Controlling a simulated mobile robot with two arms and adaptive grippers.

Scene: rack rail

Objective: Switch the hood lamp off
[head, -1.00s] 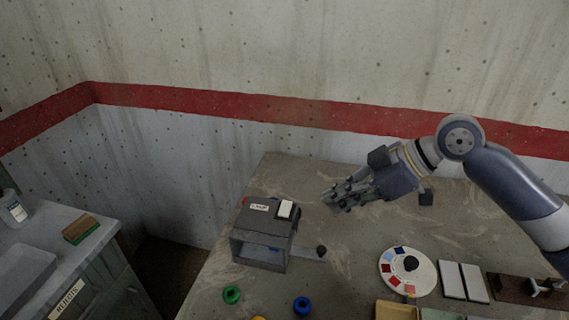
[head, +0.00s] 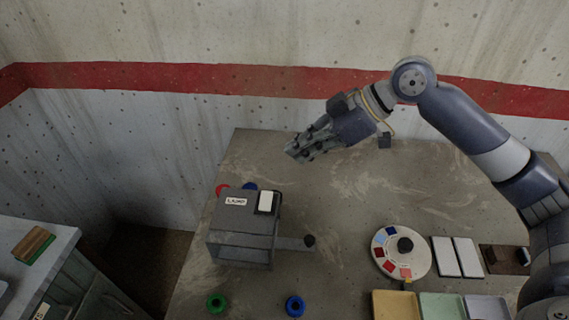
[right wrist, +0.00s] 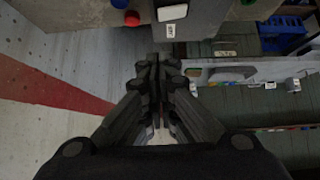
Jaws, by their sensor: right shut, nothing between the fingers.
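The grey hood (head: 238,222) is a box with an open front, standing on the left part of the worktable in the head view. Its top carries a LAMP label (head: 236,201) and a white rocker switch (head: 266,202) in a dark frame. In the right wrist view the switch (right wrist: 172,12) and label (right wrist: 170,30) show at the top edge. I cannot tell which way the rocker is tipped. My right gripper (head: 291,152) is shut and empty, above and behind the switch, apart from it. Its fingers (right wrist: 160,65) also fill the middle of the wrist view. My left gripper is not in view.
A bar with a dark knob (head: 309,241) sticks out right of the hood. Red (head: 222,188) and blue (head: 249,186) pieces lie behind it; green (head: 217,302) and blue rings (head: 295,305) lie in front. A colour dial (head: 419,262) and trays (head: 441,305) stand right.

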